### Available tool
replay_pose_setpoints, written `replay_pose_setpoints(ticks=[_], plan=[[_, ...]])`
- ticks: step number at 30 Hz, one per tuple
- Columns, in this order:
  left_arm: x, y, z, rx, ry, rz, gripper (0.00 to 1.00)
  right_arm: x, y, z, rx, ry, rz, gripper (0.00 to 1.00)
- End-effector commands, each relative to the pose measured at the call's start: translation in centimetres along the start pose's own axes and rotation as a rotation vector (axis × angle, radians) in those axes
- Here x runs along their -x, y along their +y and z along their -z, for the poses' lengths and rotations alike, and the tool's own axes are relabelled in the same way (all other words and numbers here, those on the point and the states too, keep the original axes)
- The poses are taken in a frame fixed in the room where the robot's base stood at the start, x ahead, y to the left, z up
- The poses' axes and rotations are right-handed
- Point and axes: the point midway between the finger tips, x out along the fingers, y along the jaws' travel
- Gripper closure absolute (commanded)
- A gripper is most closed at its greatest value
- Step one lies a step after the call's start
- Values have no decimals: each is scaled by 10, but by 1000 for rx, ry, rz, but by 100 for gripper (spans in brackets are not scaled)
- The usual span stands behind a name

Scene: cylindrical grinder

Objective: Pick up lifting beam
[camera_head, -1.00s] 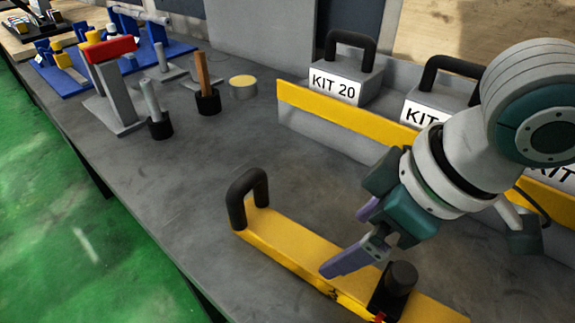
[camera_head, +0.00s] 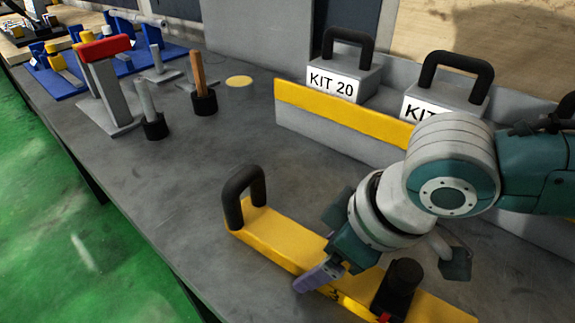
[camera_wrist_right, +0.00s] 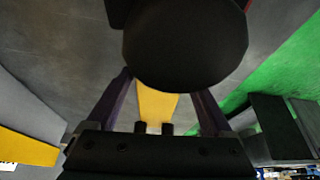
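The lifting beam (camera_head: 275,240) is a long yellow bar lying on the grey table, with a black arched handle (camera_head: 244,196) at its far end and a black upright knob (camera_head: 405,272) farther along. My right gripper (camera_head: 332,272) is low at the beam, between the handle and the knob. In the right wrist view the yellow bar (camera_wrist_right: 157,105) runs between the two spread fingers, with dark gaps on both sides. The black knob (camera_wrist_right: 185,45) fills the top middle there. My left gripper is not in view.
A yellow-edged grey ledge (camera_head: 345,118) with black-handled kit weights (camera_head: 345,75) stands behind the beam. A red-topped stand (camera_head: 105,85) and rods in black bases (camera_head: 203,95) stand at the back left. The table left of the beam is clear.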

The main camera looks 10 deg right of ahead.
Motion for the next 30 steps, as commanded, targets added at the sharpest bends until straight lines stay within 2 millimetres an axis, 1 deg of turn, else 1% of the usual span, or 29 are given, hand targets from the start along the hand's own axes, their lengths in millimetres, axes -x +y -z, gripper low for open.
replay_pose_setpoints(ticks=[1,2,22,30], plan=[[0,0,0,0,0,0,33,0,0,0,0,0,0,21],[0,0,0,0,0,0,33,0,0,0,0,0,0,25],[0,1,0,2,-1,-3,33,0,0,0,-1,-1,0,100],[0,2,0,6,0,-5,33,0,0,0,-1,-1,0,100]])
